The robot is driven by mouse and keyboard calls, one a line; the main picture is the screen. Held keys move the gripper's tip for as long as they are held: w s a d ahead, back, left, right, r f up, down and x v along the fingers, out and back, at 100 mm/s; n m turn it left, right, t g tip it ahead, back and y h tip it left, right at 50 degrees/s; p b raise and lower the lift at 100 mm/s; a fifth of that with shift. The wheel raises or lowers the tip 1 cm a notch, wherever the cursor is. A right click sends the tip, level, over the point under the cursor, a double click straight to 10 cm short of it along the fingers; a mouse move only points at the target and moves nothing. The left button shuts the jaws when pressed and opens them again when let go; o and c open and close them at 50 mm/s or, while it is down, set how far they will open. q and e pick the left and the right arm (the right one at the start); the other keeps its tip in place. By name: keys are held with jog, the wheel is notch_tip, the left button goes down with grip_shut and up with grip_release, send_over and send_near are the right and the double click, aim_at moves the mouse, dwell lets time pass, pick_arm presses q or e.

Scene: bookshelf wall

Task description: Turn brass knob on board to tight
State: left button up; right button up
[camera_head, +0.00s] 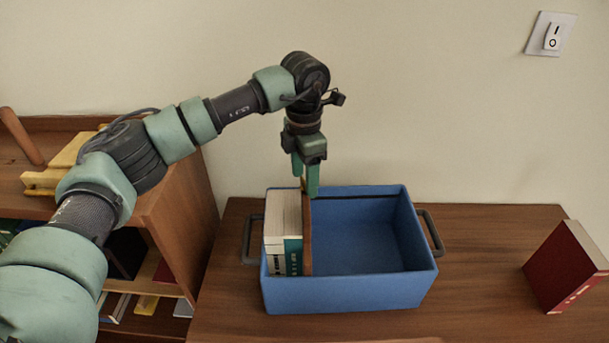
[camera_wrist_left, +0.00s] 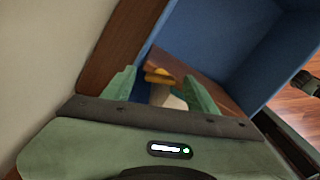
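My left gripper (camera_head: 306,190) points down over the left part of a blue crate (camera_head: 350,296). In the left wrist view its two green fingers (camera_wrist_left: 160,88) stand apart, with a small brass-yellow piece (camera_wrist_left: 160,76), which looks like the knob, between or just beyond the tips. I cannot tell whether they touch it. A brown board (camera_head: 307,240) stands upright in the crate, against pale books (camera_head: 282,220); a brown surface also shows behind the brass piece in the wrist view. The knob's turn position cannot be read. My right gripper is out of view.
The crate stands on a wooden table (camera_head: 480,270), its right part empty, with a dark handle (camera_head: 430,231) at that side. A red book (camera_head: 560,268) stands at the right. A bookshelf (camera_head: 180,215) is at the left. A light switch (camera_head: 552,36) is on the wall.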

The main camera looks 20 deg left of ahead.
aim_at(304, 181)
pick_arm(q)
notch_tip(304, 181, up, 8)
jog(key=shift+f+b, duration=0.1)
jog(key=shift+b, duration=0.7)
jog(key=p, duration=1.1)
jog(key=shift+s, duration=0.1)
notch_tip(304, 181, down, 7)
jog(key=shift+r+p, duration=0.15)
jog(key=shift+p, duration=0.95)
jog(key=shift+f, duration=0.55)
